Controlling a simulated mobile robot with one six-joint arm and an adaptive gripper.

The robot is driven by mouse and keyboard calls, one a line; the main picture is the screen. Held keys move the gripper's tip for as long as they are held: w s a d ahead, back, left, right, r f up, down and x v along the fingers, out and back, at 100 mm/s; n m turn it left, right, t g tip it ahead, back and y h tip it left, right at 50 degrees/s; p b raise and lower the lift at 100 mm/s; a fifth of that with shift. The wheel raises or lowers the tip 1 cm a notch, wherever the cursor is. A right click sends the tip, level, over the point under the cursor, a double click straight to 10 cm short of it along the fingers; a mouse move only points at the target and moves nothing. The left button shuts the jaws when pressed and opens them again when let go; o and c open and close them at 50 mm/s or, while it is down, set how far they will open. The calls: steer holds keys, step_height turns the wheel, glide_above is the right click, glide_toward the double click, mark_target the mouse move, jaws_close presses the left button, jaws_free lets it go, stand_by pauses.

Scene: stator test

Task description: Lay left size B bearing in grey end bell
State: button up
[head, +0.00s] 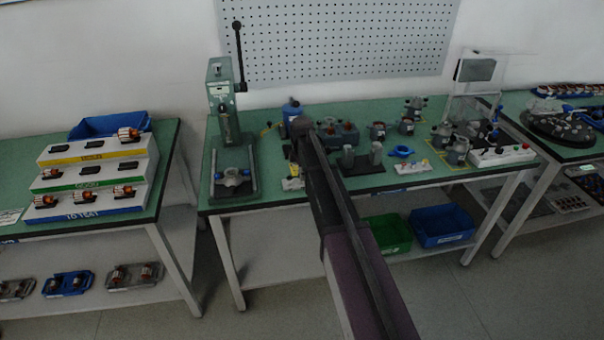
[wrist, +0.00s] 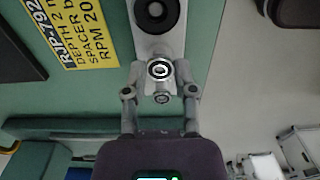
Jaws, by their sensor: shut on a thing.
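In the wrist view my gripper (wrist: 160,73) has its two fingers drawn in around a small shiny metal ring (wrist: 160,70), which looks like the bearing. Its face shows between the fingertips. A light grey plate (wrist: 174,34) with a large dark ring in it lies just beyond the fingertips; whether the bearing touches it I cannot tell. In the head view my arm hides the gripper and the bearing. A grey part (head: 231,178) sits on the base of the green press; I cannot tell whether this is the grey end bell.
The green press (head: 222,100) with its tall lever stands left of my arm. A yellow label (wrist: 75,30) lies left of the plate. A blue ring part (head: 400,151) and several grey motor parts stand to the right. The bench edge and floor lie close by on the wrist view's right.

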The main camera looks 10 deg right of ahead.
steer(key=shift+r, duration=0.1)
steer(key=shift+r+p, duration=1.45)
steer(key=shift+p, duration=0.1)
steer(key=shift+d, duration=0.1)
